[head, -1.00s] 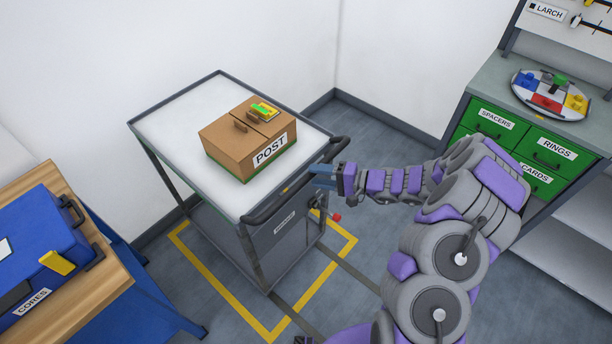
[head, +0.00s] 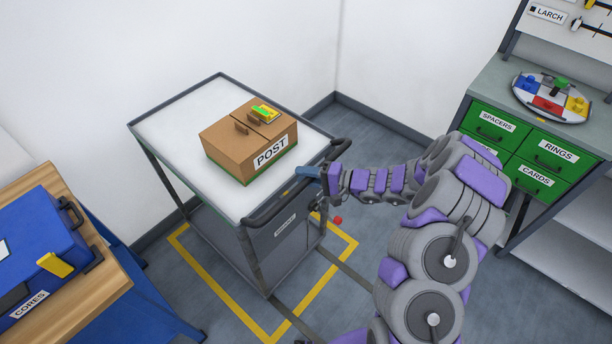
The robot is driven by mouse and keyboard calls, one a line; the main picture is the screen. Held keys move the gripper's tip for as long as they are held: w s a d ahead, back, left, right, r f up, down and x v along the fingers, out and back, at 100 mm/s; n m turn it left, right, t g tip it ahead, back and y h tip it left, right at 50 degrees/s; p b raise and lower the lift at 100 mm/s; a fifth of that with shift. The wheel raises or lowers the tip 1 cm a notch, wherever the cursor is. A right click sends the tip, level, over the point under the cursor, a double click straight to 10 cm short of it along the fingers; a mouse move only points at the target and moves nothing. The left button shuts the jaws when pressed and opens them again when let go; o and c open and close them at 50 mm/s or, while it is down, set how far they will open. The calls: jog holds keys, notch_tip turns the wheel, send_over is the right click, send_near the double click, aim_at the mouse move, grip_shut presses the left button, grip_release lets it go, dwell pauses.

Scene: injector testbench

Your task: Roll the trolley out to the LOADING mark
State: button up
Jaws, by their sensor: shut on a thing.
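The trolley (head: 172,128) has a white top, a dark frame and a dark push handle (head: 272,208) along its right side. It stands inside a yellow floor outline (head: 330,275) in the corner of the room. My gripper (head: 308,172) is at the handle's far part and is shut on it. Its fingertips are partly hidden against the bar. A red-tipped lever (head: 338,220) shows below the handle. No LOADING mark can be read in this view.
A brown POST box (head: 232,148) sits on the trolley top. A wooden bench (head: 108,295) with a blue case (head: 40,245) stands at left. Green drawers (head: 540,150) under a grey worktop stand at right. Dark strips (head: 345,268) cross the floor toward the front.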

jog(key=shift+s+f, duration=0.1)
jog(key=shift+f, duration=0.05)
grip_shut()
